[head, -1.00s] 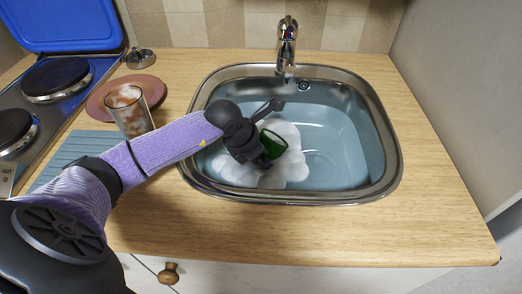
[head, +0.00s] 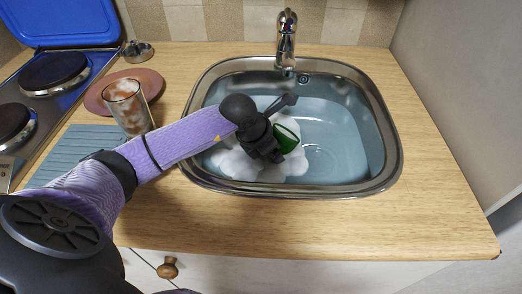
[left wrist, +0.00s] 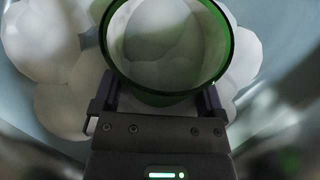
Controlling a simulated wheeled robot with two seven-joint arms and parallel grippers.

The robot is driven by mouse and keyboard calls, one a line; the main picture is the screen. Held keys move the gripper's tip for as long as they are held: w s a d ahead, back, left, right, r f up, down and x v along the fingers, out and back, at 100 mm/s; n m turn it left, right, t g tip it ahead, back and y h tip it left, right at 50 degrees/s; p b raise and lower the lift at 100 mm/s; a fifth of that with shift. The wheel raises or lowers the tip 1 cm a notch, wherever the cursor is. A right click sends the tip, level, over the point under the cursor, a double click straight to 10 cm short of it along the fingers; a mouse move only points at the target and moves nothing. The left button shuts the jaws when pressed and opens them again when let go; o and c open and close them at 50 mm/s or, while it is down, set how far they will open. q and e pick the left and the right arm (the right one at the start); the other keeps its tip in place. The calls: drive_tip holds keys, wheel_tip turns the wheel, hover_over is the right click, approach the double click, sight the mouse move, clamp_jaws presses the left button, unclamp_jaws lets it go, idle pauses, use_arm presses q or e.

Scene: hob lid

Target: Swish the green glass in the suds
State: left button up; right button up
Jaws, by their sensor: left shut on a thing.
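The green glass (head: 286,137) is in the sink, held by my left gripper (head: 273,151) and tilted in the head view. In the left wrist view the rim of the green glass (left wrist: 168,98) faces the camera, between the two fingers of my left gripper (left wrist: 155,100), which is shut on it. The white suds (head: 240,163) lie in the sink (head: 345,190) below and around the glass; they also show in the left wrist view (left wrist: 60,85). The glass's lower part is hidden by the gripper. My right gripper is not in view.
A dirty glass (head: 128,106) stands left of the sink, by a reddish plate (head: 95,102). A blue-grey ribbed mat (head: 82,150) lies in front of them. The hob (head: 40,90) is at far left. The tap (head: 286,40) rises behind the sink. The worktop to the right is clear.

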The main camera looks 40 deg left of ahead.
use_arm(q)
drive_tip(key=shift+s+a, duration=0.35)
drive_tip(key=shift+a, duration=0.2)
drive_tip(key=shift+s+a, duration=0.35)
drive_tip(key=shift+a, duration=0.2)
drive_tip(key=shift+w+d, duration=0.4)
drive_tip(key=shift+d, duration=0.25)
drive_tip(key=shift+w+d, duration=0.4)
drive_tip(key=shift+d, duration=0.2)
drive_tip(key=shift+w+d, duration=0.1)
drive_tip(key=shift+d, duration=0.1)
drive_tip(key=s+a, duration=0.1)
drive_tip(key=a, duration=0.2)
drive_tip(key=shift+s, duration=0.4)
drive_tip(key=shift+w+d, duration=0.5)
drive_tip(key=shift+d, duration=0.3)
drive_tip(key=shift+w+d, duration=0.45)
drive_tip(key=shift+d, duration=0.3)
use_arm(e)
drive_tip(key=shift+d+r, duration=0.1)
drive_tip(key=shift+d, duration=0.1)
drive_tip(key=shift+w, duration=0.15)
